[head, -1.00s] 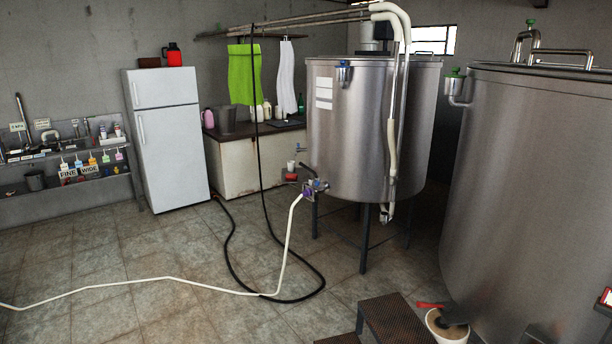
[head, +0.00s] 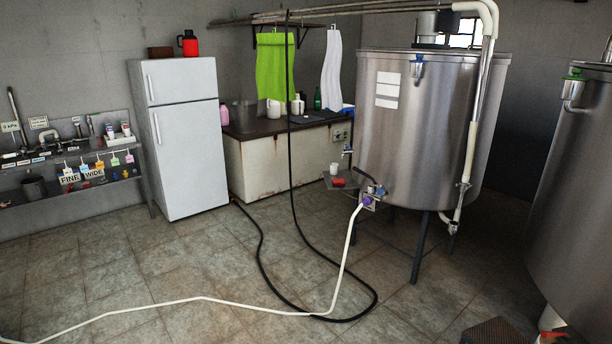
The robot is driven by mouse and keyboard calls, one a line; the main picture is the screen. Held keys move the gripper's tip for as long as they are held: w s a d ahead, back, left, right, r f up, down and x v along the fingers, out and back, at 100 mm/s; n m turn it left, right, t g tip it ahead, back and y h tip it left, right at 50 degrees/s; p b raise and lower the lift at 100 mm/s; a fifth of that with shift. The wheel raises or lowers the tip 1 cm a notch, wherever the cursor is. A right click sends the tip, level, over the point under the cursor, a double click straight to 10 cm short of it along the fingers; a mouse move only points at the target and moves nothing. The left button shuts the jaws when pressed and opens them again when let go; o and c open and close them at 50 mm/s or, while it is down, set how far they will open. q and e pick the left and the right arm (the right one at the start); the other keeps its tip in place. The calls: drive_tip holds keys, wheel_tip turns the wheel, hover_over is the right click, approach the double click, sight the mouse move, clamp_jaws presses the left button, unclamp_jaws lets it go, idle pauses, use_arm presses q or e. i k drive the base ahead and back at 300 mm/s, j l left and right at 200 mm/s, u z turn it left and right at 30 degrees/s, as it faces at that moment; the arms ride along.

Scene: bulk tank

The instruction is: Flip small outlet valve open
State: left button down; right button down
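The outlet valve assembly (head: 370,198) sits low on the front left of the middle steel tank (head: 415,130). It shows purple and blue parts, and a white hose (head: 343,258) runs from it down to the floor. A small tap with a blue part (head: 347,151) sticks out to the left, higher up beside the tank. The valve handles are too small to tell whether they are open or shut. Neither of my grippers is in view.
A black hose (head: 262,268) and the white hose lie across the tiled floor in front of the tank. A second steel tank (head: 580,200) stands at the right, with a dark step (head: 492,332) near it. A fridge (head: 180,140) and counter (head: 290,165) stand behind. The left floor is mostly clear.

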sight(363, 173)
drive_tip(key=i+j, duration=0.45)
drive_tip(key=i, duration=0.15)
drive_tip(key=i+j, duration=0.45)
drive_tip(key=i, duration=0.2)
drive_tip(key=i+j, duration=0.45)
drive_tip(key=i, duration=0.15)
drive_tip(key=i+l, duration=0.1)
drive_tip(key=i, duration=0.7)
drive_tip(key=i+l+z, duration=0.1)
drive_tip(key=i, duration=0.75)
drive_tip(key=i+l, duration=0.5)
drive_tip(key=l, duration=0.2)
